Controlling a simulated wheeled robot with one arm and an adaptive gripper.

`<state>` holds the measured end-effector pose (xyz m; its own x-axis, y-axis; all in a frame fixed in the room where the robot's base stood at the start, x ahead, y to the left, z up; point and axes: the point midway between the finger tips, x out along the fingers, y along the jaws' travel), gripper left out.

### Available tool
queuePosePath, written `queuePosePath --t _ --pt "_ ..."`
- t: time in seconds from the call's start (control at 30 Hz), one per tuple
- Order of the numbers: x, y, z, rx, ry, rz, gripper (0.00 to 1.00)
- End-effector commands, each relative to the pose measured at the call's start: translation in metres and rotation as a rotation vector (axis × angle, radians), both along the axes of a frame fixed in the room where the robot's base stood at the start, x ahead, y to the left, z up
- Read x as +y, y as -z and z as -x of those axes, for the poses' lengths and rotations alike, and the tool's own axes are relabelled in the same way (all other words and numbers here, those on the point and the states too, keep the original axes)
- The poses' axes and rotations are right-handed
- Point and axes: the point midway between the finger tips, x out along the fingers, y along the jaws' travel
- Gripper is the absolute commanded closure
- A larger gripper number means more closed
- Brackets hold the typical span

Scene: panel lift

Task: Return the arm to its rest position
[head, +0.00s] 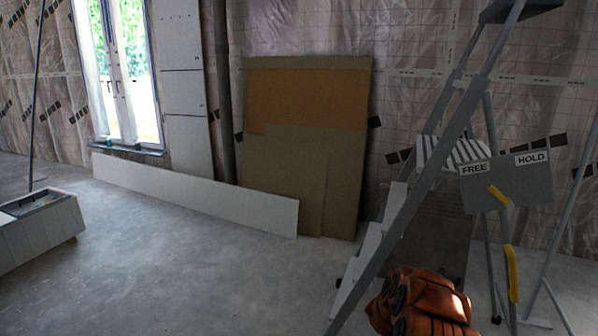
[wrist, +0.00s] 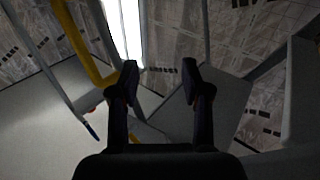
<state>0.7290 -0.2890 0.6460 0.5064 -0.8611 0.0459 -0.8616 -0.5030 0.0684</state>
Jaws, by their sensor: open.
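My gripper (wrist: 160,76) shows in the wrist view with its two dark fingers apart and nothing between them. Beyond the fingers is a grey plate (wrist: 180,112), with a yellow bar (wrist: 80,45) at upper left. In the head view an orange-brown part of my arm (head: 428,302) shows at the bottom, in front of the ladder's lower part. The gripper cannot be made out in the head view. A grey panel marked FREE and HOLD (head: 530,185) stands at right, with a yellow lever (head: 499,195) below the word FREE.
A metal stepladder-like frame (head: 430,165) stands close by at right, with a yellow handle (head: 512,273). Brown boards (head: 305,95) lean on the foil-covered wall. A long white board (head: 200,192) stands below the window. A pale box (head: 38,232) is at left. The middle floor is clear.

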Motion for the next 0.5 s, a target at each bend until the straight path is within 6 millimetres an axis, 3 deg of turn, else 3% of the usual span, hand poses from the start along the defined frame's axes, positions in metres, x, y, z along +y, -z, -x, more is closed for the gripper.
queuePosePath --t 0.2,0.37,0.5 --pt "0.068 -0.016 -0.044 0.023 -0.240 -0.233 0.53" --pt "0.125 -0.030 -0.059 0.070 -0.413 -0.380 0.53" --pt "0.178 -0.046 -0.059 0.131 -0.558 -0.490 0.53"
